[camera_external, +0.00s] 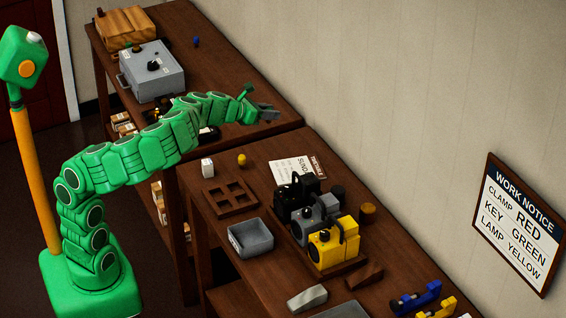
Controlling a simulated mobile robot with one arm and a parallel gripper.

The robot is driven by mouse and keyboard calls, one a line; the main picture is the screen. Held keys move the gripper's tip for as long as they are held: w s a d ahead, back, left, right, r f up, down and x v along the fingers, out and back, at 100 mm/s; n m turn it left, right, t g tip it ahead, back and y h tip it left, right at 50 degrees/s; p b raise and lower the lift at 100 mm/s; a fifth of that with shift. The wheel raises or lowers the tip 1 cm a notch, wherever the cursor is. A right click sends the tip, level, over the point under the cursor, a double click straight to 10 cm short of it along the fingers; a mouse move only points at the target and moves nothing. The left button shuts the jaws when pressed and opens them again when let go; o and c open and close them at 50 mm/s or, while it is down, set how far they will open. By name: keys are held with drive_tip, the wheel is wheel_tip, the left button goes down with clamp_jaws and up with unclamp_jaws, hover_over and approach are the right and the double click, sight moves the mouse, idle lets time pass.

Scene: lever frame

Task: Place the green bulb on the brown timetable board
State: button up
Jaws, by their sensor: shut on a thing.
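My gripper (268,113), with grey fingers, is at the end of my green arm, over the front right end of the far table. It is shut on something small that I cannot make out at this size. I cannot clearly pick out the green bulb; a small green spot (137,45) shows at the back edge of the grey box. A brown board with pale lettering (318,167), seemingly the timetable board, lies at the back of the near table beside a white printed sheet (291,170). My gripper is left of and beyond it, apart from it.
The near table holds a brown compartment tray (230,197), a grey tray (251,238), black, grey and yellow camera-like devices (333,245) and a yellow bulb-like piece (242,160). The far table holds a grey box (152,72) and a wooden box (126,28). A wall runs behind both tables.

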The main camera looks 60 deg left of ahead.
drive_tip(key=shift+s+d+r+m+h, duration=0.1)
drive_tip(key=shift+s+m+h, duration=0.15)
drive_tip(key=shift+m+h, duration=0.3)
drive_tip(key=shift+s+d+r+m+h, duration=0.1)
drive_tip(key=shift+s+m+h, duration=0.15)
drive_tip(key=shift+m+h, duration=0.25)
drive_tip(key=shift+s+m+h, duration=0.7)
drive_tip(key=shift+m+h, duration=0.15)
drive_tip(key=shift+h, duration=0.2)
hover_over(297, 169)
drive_tip(key=f, duration=2)
drive_tip(key=shift+s+d, duration=0.2)
drive_tip(key=shift+s, duration=0.1)
drive_tip(key=shift+w+a+f, duration=0.15)
drive_tip(key=shift+w+f, duration=0.1)
drive_tip(key=shift+f, duration=0.2)
drive_tip(key=shift+w+f, duration=0.1)
drive_tip(key=shift+f, duration=1.4)
drive_tip(key=shift+f, duration=0.1)
